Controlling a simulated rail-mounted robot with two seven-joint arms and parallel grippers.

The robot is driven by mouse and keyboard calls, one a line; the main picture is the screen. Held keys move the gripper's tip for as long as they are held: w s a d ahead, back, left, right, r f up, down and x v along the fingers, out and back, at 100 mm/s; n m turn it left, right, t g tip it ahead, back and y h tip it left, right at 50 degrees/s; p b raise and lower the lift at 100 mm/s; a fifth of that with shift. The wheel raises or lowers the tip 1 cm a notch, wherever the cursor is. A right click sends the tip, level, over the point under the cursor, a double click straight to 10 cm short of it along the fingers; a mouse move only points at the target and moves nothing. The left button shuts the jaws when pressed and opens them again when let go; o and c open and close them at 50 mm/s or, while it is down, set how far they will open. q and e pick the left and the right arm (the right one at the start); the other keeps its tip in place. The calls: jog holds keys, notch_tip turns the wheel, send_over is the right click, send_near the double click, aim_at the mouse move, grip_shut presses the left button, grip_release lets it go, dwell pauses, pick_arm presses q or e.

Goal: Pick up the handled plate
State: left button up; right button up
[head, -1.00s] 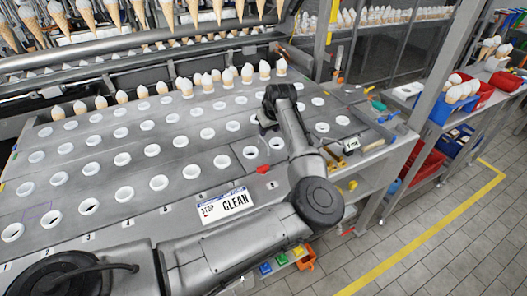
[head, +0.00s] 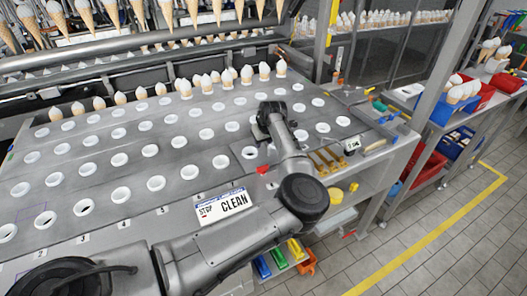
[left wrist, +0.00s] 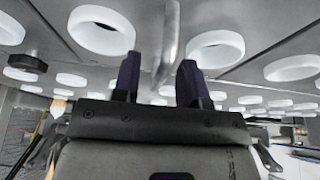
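The handled plate (head: 238,156) is a grey metal panel with white-rimmed holes, set in the table top, partly hidden by my left arm in the head view. Its metal bar handle (left wrist: 169,40) shows in the left wrist view. My left gripper (left wrist: 157,80) is over the plate, its two dark fingers apart. The handle's bar runs down between them, nearer the right finger, with a visible gap on the left. In the head view the left gripper (head: 263,138) points down at the plate, its fingertips hidden. My right gripper is not in view.
The grey table (head: 108,175) has rows of white-rimmed holes. Upright cones (head: 184,88) line its back edge. Brass-coloured tools (head: 325,162) and a small display (head: 352,143) are to the right. A grey post (head: 447,75) stands farther right.

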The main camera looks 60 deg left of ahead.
pick_arm(q)
grip_shut()
dwell(0.3)
jog(key=shift+r, duration=0.1)
dwell(1.0)
